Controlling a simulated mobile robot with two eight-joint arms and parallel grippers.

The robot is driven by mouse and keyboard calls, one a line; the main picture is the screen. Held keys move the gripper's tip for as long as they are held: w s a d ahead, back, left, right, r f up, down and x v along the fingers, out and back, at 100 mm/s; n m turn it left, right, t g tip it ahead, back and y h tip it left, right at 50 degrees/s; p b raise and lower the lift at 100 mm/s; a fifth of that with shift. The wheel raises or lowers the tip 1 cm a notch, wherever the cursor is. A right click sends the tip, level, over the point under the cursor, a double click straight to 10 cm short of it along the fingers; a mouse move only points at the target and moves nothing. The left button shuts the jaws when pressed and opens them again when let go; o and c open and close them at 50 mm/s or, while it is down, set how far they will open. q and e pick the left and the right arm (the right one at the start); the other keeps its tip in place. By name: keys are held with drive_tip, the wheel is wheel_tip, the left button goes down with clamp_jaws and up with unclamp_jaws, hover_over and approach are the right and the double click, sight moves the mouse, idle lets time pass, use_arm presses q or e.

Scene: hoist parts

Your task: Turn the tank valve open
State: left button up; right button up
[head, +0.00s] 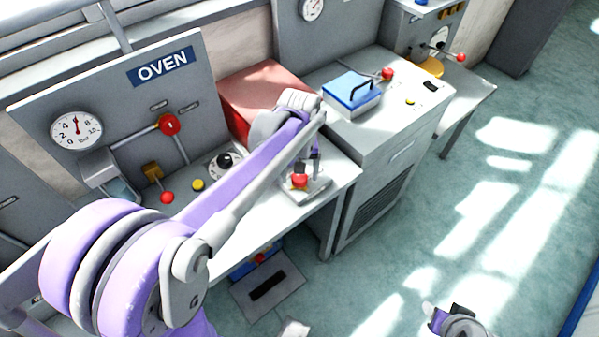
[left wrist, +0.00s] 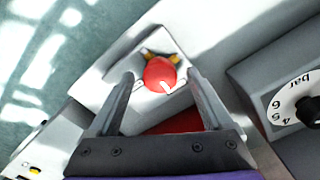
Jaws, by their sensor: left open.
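A red ball knob (head: 300,181) sits on a small grey base near the front edge of the oven bench. No label shows on it, so I cannot tell whether it is the tank valve. My left gripper (head: 308,163) is over this knob, pointing down. In the left wrist view the red knob (left wrist: 160,73) lies between the two spread fingers of my left gripper (left wrist: 161,85), with yellow parts behind it. I see no clear contact. My right gripper (head: 455,322) shows partly at the bottom edge; its jaws are unclear.
The oven panel (head: 110,100) carries a gauge (head: 76,130) and a red knob (head: 168,125). A red box (head: 262,88) stands behind my left arm. A blue-lidded box (head: 351,88) sits on the grey cabinet to the right. The floor (head: 470,215) at right is clear.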

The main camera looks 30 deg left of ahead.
sight(300, 177)
use_arm(q)
wheel_tip(300, 177, up, 11)
drive_tip(key=shift+p, duration=0.45)
drive_tip(key=shift+f, duration=0.1)
idle(0.4)
drive_tip(key=s+d+f+m+t+p, duration=0.1)
drive_tip(key=s+d+f+m+t, duration=0.1)
drive_tip(key=s, duration=0.5)
drive_tip(key=s+d+f+m+t+p, duration=0.1)
drive_tip(key=s+d+f+m+t, duration=0.2)
drive_tip(key=s+d+f+m, duration=0.1)
drive_tip(key=s+f+m, duration=0.1)
drive_tip(key=s+f, duration=0.1)
drive_tip(key=s, duration=0.1)
drive_tip(key=shift+s+p, duration=0.3)
drive_tip(key=shift+s, duration=0.05)
